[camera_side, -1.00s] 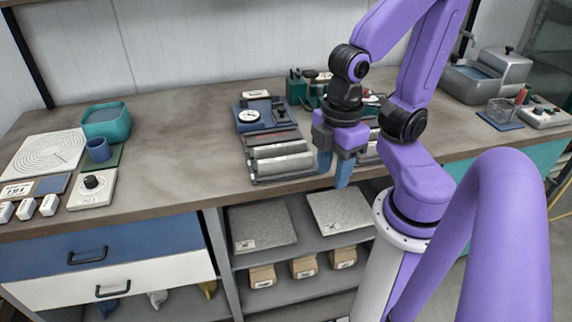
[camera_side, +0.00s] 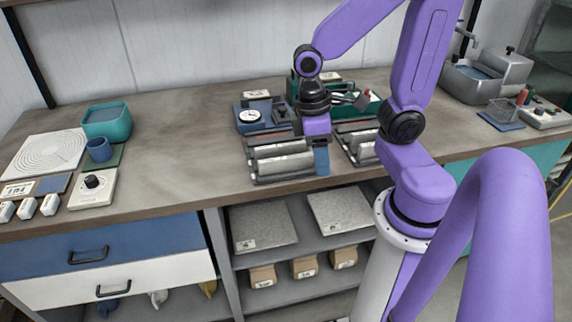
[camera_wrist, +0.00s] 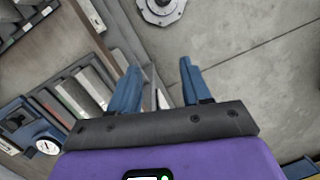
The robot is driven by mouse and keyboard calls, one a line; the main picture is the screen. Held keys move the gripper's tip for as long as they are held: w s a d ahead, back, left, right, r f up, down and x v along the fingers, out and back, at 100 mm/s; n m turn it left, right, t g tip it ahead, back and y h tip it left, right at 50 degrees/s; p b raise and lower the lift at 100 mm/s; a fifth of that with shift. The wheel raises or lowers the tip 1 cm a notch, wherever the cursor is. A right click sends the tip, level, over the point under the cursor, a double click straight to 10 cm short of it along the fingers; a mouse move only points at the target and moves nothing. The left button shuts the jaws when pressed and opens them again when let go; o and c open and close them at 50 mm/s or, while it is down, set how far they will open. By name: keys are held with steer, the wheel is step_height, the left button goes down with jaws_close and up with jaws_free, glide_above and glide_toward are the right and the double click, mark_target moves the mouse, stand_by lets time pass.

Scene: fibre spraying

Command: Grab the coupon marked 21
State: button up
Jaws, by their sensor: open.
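Grey coupons (camera_side: 281,163) lie in a dark rack (camera_side: 256,179) on the bench near its front edge. More coupons sit in a second rack (camera_side: 358,127) to the right. No number on any of them is legible, so I cannot tell which one is marked 21. My gripper (camera_side: 321,163) is at the right end of the left rack; only one blue finger shows clearly there. Pale coupons (camera_wrist: 78,97) show to the left of the fingers, partly cut off or covered.
Green equipment stands behind my gripper. Slabs (camera_side: 262,225) and small boxes (camera_side: 304,267) fill shelves below.

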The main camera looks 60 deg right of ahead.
steer(key=w+d+f+m+g+y, duration=0.25)
steer(key=d+m+y, duration=0.6)
steer(key=m, duration=0.65)
steer(key=m+t+y, duration=0.1)
steer(key=m+t, duration=1.3)
steer(key=m, duration=0.4)
glide_toward(288, 157)
steer(key=shift+w+a+f+t, duration=0.15)
steer(key=shift+w+a+f, duration=0.15)
steer(key=shift+a+f, duration=0.15)
steer(key=shift+w+a+f+t, duration=0.1)
steer(key=shift+w+a+f, duration=0.25)
steer(key=shift+a, duration=0.25)
steer(key=shift+x, duration=2.8)
steer(key=shift+w+d+r, duration=0.1)
steer(key=shift+d, duration=0.05)
jaws_close()
